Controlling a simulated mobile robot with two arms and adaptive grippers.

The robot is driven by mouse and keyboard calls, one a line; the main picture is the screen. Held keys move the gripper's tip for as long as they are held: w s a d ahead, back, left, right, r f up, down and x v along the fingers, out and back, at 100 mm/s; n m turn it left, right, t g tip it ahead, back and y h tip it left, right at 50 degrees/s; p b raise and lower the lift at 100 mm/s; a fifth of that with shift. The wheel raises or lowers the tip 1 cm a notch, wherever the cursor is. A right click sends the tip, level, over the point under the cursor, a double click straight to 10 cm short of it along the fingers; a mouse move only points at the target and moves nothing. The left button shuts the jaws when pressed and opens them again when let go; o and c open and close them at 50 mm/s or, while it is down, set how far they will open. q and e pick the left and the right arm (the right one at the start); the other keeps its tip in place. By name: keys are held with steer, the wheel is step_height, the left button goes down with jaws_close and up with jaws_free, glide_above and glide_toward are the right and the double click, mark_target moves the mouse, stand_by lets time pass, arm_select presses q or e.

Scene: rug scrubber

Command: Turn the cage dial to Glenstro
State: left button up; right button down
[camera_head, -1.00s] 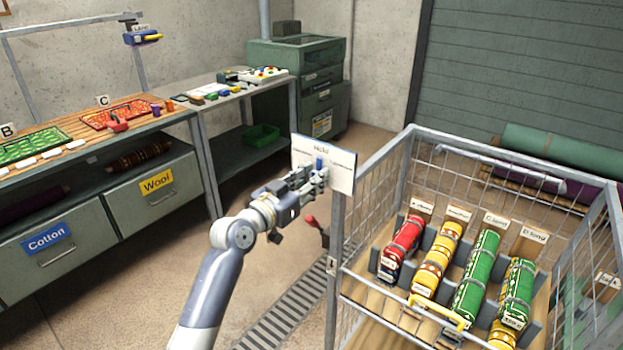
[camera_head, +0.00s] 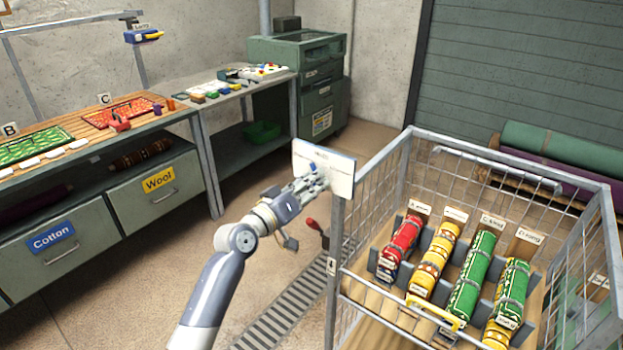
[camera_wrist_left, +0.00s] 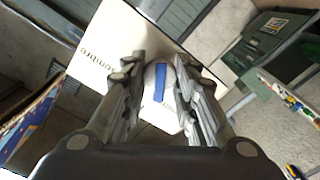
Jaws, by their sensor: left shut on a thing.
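The cage dial is a white panel (camera_head: 341,172) at the left front post of the wire cage (camera_head: 340,225). It carries a round knob with a blue bar (camera_wrist_left: 160,82). My left gripper (camera_head: 318,177) is at the dial, shut on the knob. In the left wrist view its fingers (camera_wrist_left: 159,92) stand on either side of the knob. Part of a word, ending in "embre", shows on the panel in the left wrist view. The other lettering is hidden or too small to read. My right gripper is not in view.
Red, yellow and green rolls (camera_head: 472,275) lie in slots inside the cage. A red-handled lever (camera_head: 314,225) is below my left gripper, beside a floor grate (camera_head: 285,315). A workbench with Cotton and Wool drawers (camera_head: 155,186) stands at left. Open floor lies between.

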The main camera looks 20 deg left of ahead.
arm_select(q)
steer(key=shift+n+p, duration=0.5)
steer(key=shift+n, duration=1.1)
steer(key=o, duration=1)
steer(key=shift+a, duration=0.1)
steer(key=v, duration=1.2)
